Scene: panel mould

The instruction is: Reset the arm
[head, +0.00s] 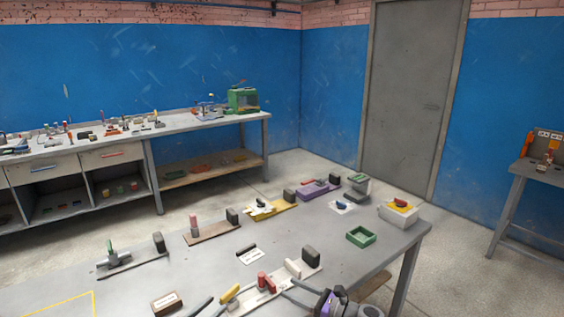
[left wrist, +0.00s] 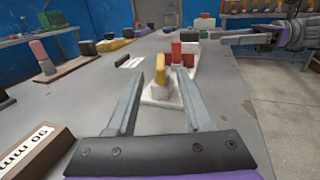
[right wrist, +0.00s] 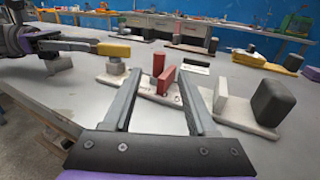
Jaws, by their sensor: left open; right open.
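A white fixture (head: 307,272) lies near the front of the table and carries a yellow arm (head: 230,293), two red blocks (right wrist: 162,74), a white upright (right wrist: 221,88) and a dark block (right wrist: 272,102). The yellow arm also shows in the left wrist view (left wrist: 160,68), standing on a pale post. My left gripper (left wrist: 160,73) is open, its fingers reaching to either side of the yellow arm; contact cannot be told. My right gripper (right wrist: 164,88) is open, its fingers pointing at the red blocks from the near side, with nothing visibly gripped.
A labelled brown block (head: 167,303) lies left of my left gripper. A white card (head: 250,256) lies behind the fixture. Other fixtures with dark blocks, a green tray (head: 361,236) and a white box (head: 398,216) stand farther back. Bare tabletop (head: 120,290) shows at the left.

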